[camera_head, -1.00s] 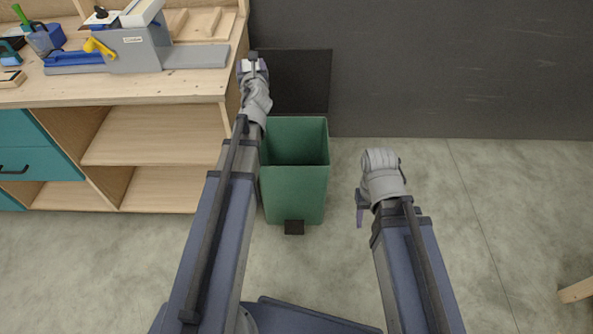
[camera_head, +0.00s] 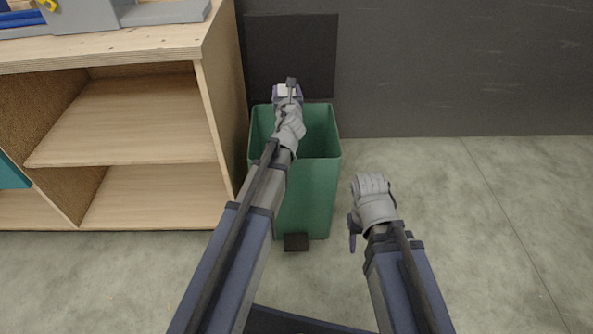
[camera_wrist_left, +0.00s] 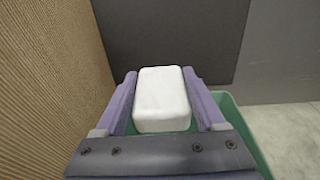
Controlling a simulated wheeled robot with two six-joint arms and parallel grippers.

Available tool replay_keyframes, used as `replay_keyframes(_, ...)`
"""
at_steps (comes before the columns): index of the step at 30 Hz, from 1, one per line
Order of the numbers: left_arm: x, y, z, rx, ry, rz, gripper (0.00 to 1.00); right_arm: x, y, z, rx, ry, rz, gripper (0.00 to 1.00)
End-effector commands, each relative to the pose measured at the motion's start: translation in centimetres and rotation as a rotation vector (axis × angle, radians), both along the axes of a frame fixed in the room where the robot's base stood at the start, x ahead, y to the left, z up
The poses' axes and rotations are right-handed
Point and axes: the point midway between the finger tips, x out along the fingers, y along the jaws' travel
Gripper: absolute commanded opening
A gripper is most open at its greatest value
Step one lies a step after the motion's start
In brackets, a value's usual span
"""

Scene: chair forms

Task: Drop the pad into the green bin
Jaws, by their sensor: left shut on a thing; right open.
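The green bin (camera_head: 312,190) stands on the floor against the dark wall, right of the workbench, with its top open. My left gripper (camera_head: 287,92) is over the bin's opening in the head view. It is shut on the white pad (camera_wrist_left: 162,98), a rounded block seen between both fingers in the left wrist view. In the head view only a small part of the pad (camera_head: 283,90) shows. The green rim (camera_wrist_left: 232,112) shows below and right of the fingers in the wrist view. My right gripper (camera_head: 352,232) is right of the bin, low and apart from it; its fingers are mostly hidden.
A wooden workbench (camera_head: 140,45) with open shelves stands close on the left of the bin, a grey tool on its top. A black panel (camera_head: 292,55) is on the wall behind the bin. The floor (camera_head: 480,230) to the right is clear.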

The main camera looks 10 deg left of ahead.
Motion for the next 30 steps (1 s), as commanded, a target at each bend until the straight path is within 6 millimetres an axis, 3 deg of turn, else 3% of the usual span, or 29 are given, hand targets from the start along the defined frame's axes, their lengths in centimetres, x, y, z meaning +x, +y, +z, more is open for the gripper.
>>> replay_keyframes(3,0.2,-0.6,-1.3,0.0,0.0,-0.006,0.19,0.0,0.0,-1.3,0.0,0.0,0.0,0.5)
replay_keyframes(14,0.2,-0.7,-1.8,0.0,0.0,-0.008,0.19,0.0,0.0,-1.8,0.0,0.0,0.0,0.5)
replay_keyframes(30,0.2,-0.7,-7.1,0.0,0.0,-0.007,0.19,0.0,0.0,-7.1,0.0,-0.002,-0.01,0.5)
